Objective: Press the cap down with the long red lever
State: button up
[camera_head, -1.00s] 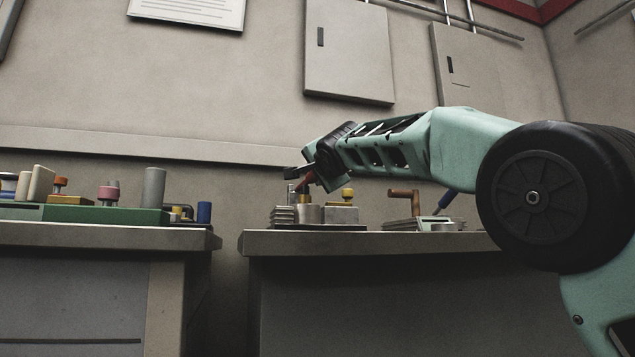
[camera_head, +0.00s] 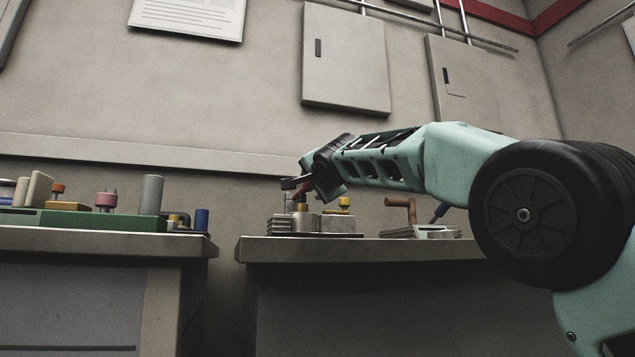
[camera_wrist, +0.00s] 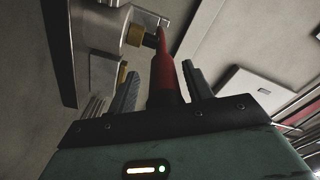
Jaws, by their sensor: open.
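The long red lever (camera_wrist: 167,72) shows in the wrist view, running up between the two fingers of my gripper (camera_wrist: 162,82). The gripper is open, with a finger on each side of the lever and gaps visible. In the head view my gripper (camera_head: 290,184) is over the left part of the fixture (camera_head: 307,222) on the right bench, and mostly hides the lever (camera_head: 302,190). The fixture has a metal cylinder and a block with a yellow knob (camera_head: 344,203). I cannot tell which part is the cap.
Right of the fixture stands another device with a brown handle (camera_head: 401,206) and a blue handle (camera_head: 440,210). The left bench (camera_head: 100,243) holds a green base (camera_head: 100,221) with several pegs. A gap separates the benches.

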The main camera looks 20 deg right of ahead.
jog(key=s+b, duration=0.7)
jog(key=s, duration=1)
jog(key=shift+s+a+f, duration=0.15)
jog(key=shift+a+f, duration=0.2)
jog(key=shift+f, duration=0.05)
